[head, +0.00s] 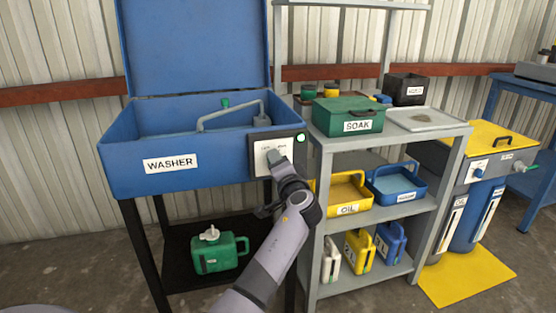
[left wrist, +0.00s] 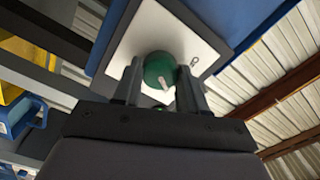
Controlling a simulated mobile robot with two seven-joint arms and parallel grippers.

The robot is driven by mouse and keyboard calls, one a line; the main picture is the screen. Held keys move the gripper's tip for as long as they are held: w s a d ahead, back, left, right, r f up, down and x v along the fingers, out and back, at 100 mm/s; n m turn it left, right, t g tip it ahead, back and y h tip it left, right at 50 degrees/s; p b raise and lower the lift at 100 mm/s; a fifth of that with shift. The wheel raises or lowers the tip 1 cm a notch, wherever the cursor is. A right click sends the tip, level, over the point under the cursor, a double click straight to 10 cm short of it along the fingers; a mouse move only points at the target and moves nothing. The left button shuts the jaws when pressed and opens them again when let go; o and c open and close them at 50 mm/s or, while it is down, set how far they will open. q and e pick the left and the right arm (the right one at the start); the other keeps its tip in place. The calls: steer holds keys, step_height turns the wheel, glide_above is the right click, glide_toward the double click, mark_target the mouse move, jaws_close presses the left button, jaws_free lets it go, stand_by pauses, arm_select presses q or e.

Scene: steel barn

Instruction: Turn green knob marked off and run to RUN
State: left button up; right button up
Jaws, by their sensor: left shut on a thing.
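The washer (head: 225,165) is a blue open-lidded tub on dark legs in the head view. A white plate (head: 262,147) with small markings sits on the dark panel at its right front. In the left wrist view the round green knob (left wrist: 159,67) with a pale pointer mark stands out from the white plate (left wrist: 203,52). My left gripper (left wrist: 159,84) has one finger on each side of the knob and is shut on it. In the head view my left gripper (head: 275,160) covers most of the knob. My right gripper is not in view.
A pale green round light (head: 301,138) is on the panel. A grey shelf (head: 390,133) stands close at right, holding the green SOAK box (head: 330,115), a yellow OIL bin (head: 342,190) and a blue bin (head: 397,182). A green jug (head: 217,256) stands below the washer.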

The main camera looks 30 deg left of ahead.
arm_select(q)
steer(key=shift+r+m, duration=0.1)
steer(key=shift+m, duration=0.3)
steer(key=o, duration=1.1)
steer(key=shift+c, duration=0.2)
steer(key=v, duration=0.7)
steer(key=shift+p, duration=0.45)
